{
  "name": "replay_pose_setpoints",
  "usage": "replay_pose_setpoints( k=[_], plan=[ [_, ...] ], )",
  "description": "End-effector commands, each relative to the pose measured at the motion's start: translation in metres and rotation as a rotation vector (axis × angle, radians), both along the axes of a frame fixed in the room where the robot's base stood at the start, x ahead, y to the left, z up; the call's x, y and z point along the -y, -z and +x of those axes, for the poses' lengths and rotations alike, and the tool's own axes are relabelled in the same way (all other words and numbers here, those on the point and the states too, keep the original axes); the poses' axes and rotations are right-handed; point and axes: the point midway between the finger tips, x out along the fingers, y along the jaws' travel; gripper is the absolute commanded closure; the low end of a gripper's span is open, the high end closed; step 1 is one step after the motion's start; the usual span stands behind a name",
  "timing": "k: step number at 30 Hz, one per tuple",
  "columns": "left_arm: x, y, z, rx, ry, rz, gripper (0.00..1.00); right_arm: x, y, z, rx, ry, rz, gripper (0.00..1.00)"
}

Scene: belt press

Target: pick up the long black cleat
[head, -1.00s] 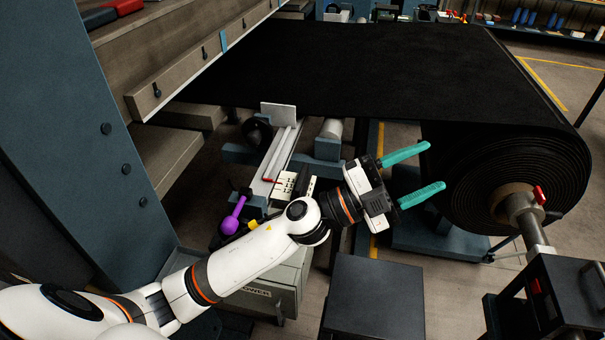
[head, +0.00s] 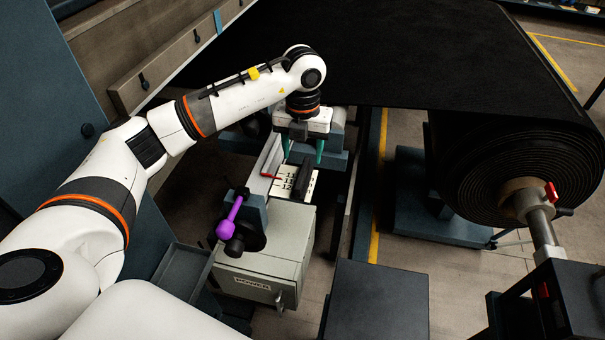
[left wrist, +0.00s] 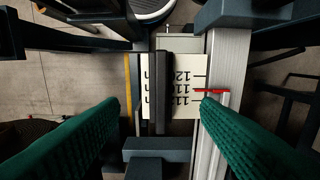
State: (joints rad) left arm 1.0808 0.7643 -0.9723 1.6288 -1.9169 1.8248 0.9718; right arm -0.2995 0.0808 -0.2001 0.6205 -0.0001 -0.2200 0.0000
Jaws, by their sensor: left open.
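The long black cleat (head: 304,176) lies on a white plate with a printed number scale (head: 284,182), on top of the grey cabinet. In the left wrist view the cleat (left wrist: 159,92) runs upright in the picture, between the two green fingers and along the left part of the scale plate (left wrist: 188,78). My left gripper (head: 303,156) points down above and just behind the cleat in the head view, open and empty. In the left wrist view its fingers (left wrist: 160,135) are spread wide, apart from the cleat. My right gripper is not in view.
A grey rail with a red pointer (left wrist: 212,92) runs beside the scale plate. A purple-handled lever (head: 231,216) stands left of it, above the grey cabinet (head: 262,262). The big black belt roll (head: 520,165) is at right; a dark box (head: 375,302) stands in front.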

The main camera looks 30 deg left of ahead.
Motion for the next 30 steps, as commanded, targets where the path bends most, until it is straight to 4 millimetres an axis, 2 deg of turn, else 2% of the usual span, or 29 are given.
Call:
replay_pose_setpoints(
  k=[4,11,15,19,28,30],
  plan=[
    [0.000,0.021,0.000,-0.004,0.000,-0.002,0.43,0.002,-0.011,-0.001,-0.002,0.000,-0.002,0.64],
    [0.000,0.037,0.001,-0.002,0.002,-0.004,0.43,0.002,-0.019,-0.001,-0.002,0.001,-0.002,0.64],
    [-0.002,0.057,0.003,-0.004,0.002,-0.004,0.43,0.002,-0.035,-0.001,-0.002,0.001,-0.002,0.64],
    [-0.003,0.076,0.004,-0.001,0.003,-0.004,0.43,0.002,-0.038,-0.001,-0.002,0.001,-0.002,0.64],
    [-0.003,0.083,0.005,0.001,0.004,-0.005,0.43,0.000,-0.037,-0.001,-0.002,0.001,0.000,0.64],
    [-0.003,0.083,0.005,0.001,0.004,-0.005,0.53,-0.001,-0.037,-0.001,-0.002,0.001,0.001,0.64]
  ],
)
